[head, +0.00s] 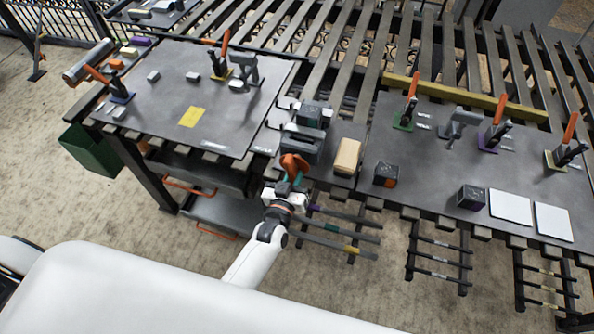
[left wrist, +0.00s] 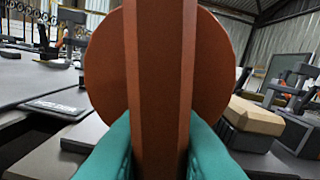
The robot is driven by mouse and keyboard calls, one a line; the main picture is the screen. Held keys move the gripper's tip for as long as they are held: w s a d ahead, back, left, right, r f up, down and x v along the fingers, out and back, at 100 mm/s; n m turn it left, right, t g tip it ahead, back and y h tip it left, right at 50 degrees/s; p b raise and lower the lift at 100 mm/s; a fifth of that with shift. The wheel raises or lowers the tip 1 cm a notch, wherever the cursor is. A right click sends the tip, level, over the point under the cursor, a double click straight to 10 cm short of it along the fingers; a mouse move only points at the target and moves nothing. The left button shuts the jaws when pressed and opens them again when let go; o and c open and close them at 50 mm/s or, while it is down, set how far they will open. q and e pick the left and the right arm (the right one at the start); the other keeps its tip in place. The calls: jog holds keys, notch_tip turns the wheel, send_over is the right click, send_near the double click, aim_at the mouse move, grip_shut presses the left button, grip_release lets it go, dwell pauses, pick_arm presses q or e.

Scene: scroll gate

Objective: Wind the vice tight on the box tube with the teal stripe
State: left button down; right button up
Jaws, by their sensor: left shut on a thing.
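The dark grey vice (head: 299,144) stands at the front edge between the two bench tops, with its orange-brown winding handle (head: 293,164) facing me. My left gripper (head: 293,180) is at this handle. In the left wrist view, its teal fingers (left wrist: 160,150) are shut on the upright bar of the handle (left wrist: 160,80), with a round disc behind it. The handle hides the vice jaws there. Dark tubes lie on a low rack below the bench; one seems to carry a teal stripe (head: 331,228). I cannot tell what sits between the jaws. My right gripper is not in view.
A tan block (head: 347,156) stands right of the vice. Dark boxes (head: 386,174) (head: 472,197) and white pads (head: 510,207) lie on the right bench. Orange-handled clamps (head: 407,112) stand along both benches. A green bin (head: 92,150) is at far left.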

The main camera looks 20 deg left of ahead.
pick_arm(q)
jog(key=shift+s+f, duration=0.2)
jog(key=shift+f, duration=0.2)
jog(key=c, duration=1.6)
grip_release()
jog(key=shift+o, duration=1.2)
jog(key=shift+r, duration=0.3)
jog(key=shift+s+a, duration=0.1)
jog(key=shift+s, duration=0.4)
jog(key=s+b, duration=0.3)
jog(key=s, duration=0.8)
jog(key=shift+a, duration=0.15)
